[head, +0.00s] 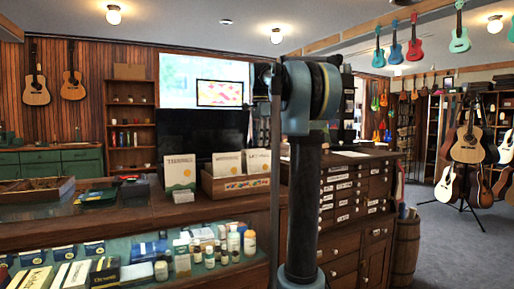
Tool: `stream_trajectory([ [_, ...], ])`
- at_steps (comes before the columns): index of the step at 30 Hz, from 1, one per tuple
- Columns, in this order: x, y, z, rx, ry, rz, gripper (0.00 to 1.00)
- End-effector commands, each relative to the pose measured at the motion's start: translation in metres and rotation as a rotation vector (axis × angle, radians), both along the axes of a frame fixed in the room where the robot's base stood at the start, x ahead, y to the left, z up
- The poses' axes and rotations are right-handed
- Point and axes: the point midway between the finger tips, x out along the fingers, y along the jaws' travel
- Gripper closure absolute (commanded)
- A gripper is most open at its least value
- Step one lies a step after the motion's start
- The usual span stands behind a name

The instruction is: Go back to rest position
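My arm stands up in the middle of the head view, with a dark upright link and a blue-grey rounded joint at its top. No gripper fingers show in this view, so I cannot see whether my gripper is open or holds anything. The arm hides part of the shop behind it.
A glass-topped counter (150,212) with bottles and boxes below fills the left front. Cards stand in a wooden box (236,187) on it. A drawer cabinet (345,215) stands behind my arm, beside a barrel (405,248). Guitars on a stand (468,150) are at right; carpet (445,250) is open there.

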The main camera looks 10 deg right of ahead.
Motion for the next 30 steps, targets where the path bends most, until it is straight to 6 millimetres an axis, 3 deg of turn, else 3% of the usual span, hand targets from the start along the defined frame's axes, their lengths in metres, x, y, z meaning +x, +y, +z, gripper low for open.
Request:
stream_trajectory([
  [5, -0.016, 0.000, -0.011, -0.001, -0.008, 0.052, 0.72],
  [14, -0.083, 0.000, -0.066, -0.008, -0.045, 0.291, 0.72],
  [23, -0.160, 0.001, -0.145, -0.026, -0.085, 0.564, 0.72],
  [30, -0.222, 0.001, -0.219, -0.049, -0.115, 0.781, 0.72],
])
